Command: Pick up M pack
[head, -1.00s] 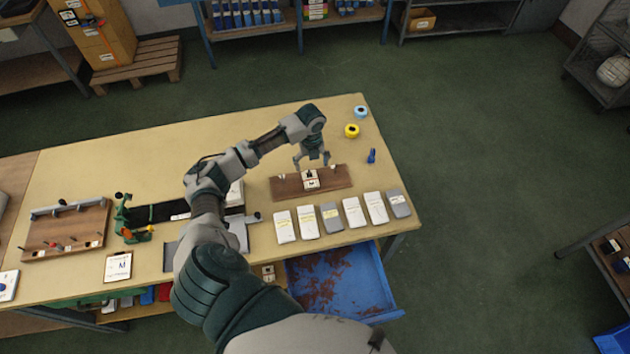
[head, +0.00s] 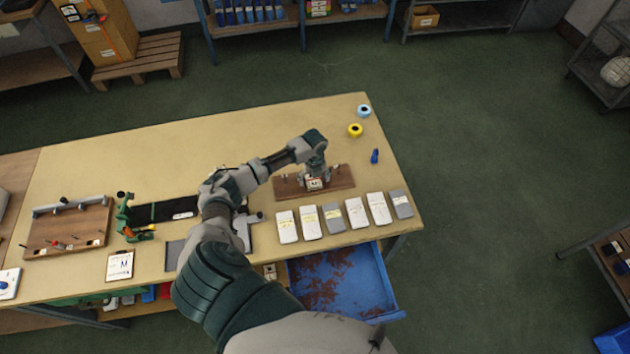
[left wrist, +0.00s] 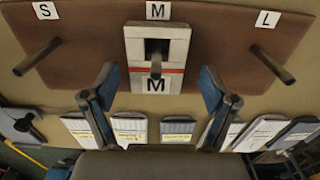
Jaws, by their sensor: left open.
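The M pack is a pale grey and white pack with a red stripe and a black letter M (left wrist: 176,53). It sits on the middle peg of a brown wooden board (left wrist: 90,55), under the M label. The board also shows in the head view (head: 338,174), with the M pack (head: 314,185) at its middle. My left gripper (left wrist: 157,75) is open, with one finger on each side of the pack's lower part and gaps between fingers and pack. In the head view the left gripper (head: 314,178) is low over the board and partly hides the pack. My right gripper is not in view.
The S peg (left wrist: 37,57) and L peg (left wrist: 273,65) stand bare on either side. Several white and grey packets (head: 332,217) lie in a row along the table's front edge. An open blue drawer (head: 340,280) sticks out below. The table's back right holds tape rolls (head: 355,130).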

